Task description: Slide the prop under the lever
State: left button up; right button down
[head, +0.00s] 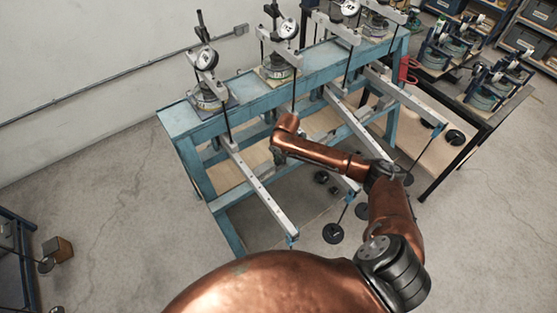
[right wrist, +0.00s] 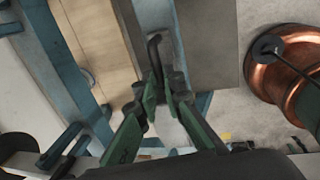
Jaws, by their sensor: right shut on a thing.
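Several long grey levers run out from a blue frame (head: 330,62); the nearest lever (head: 262,195) slopes down toward the front. My right arm reaches over the levers, and its gripper is mostly hidden behind my own arm in the head view. In the right wrist view the green fingers of my right gripper (right wrist: 163,88) are closed on a dark hooked piece (right wrist: 155,50), which looks like the prop. A wide grey bar (right wrist: 206,45) lies just right of it; I cannot tell whether they touch. My left gripper is not in view.
Dial gauges (head: 207,59) stand along the frame's top. Dark weights (head: 333,233) hang from the lever ends, with others on the floor. A wooden board (right wrist: 100,45) lies below the gripper. A dark table (head: 490,105) stands at right.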

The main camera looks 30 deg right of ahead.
aim_at(258, 173)
dwell(0.5)
jog(key=shift+a+p, duration=0.3)
jog(key=a+p, duration=0.1)
jog(key=a, duration=0.2)
jog(key=a+p, duration=0.2)
jog(key=a, duration=0.1)
jog(key=a+p, duration=0.2)
jog(key=a, duration=0.1)
jog(key=shift+s+a, duration=0.35)
jog(key=shift+s, duration=0.05)
jog(key=shift+s+a+f, duration=0.1)
jog(key=shift+a, duration=0.1)
jog(key=c, duration=2.3)
grip_release()
jog(key=shift+o, duration=1.3)
jog(key=shift+d, duration=0.1)
